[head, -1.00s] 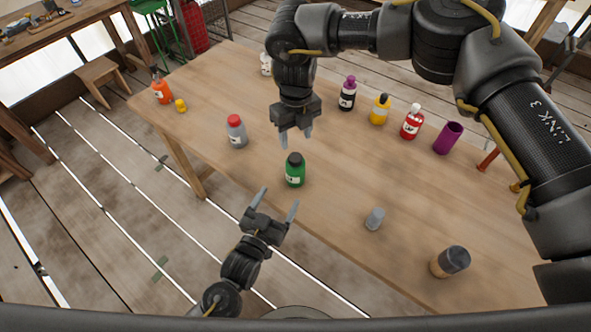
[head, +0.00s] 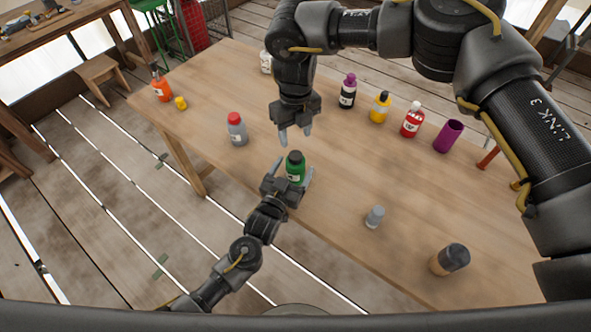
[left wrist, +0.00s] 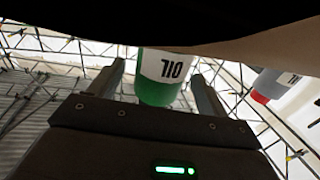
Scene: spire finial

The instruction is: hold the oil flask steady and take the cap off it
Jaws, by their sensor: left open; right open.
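The oil flask (head: 295,172) is a green bottle with a dark cap (head: 295,156), upright near the table's front edge. In the left wrist view the flask (left wrist: 163,68) appears upside down, its white label reading OIL, between my two fingers. My left gripper (head: 294,169) is open, with one finger on each side of the flask's body. A gap shows beside the fingers in the wrist view, so they do not appear closed on it. My right gripper (head: 295,138) is open and empty, pointing down above and just behind the cap.
A grey bottle with a red cap (head: 237,130) stands to the left on the table (head: 340,205). A small grey cup (head: 374,216) and a dark-topped jar (head: 450,260) are to the right. Black, yellow and red bottles and a purple cup (head: 448,137) stand behind right.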

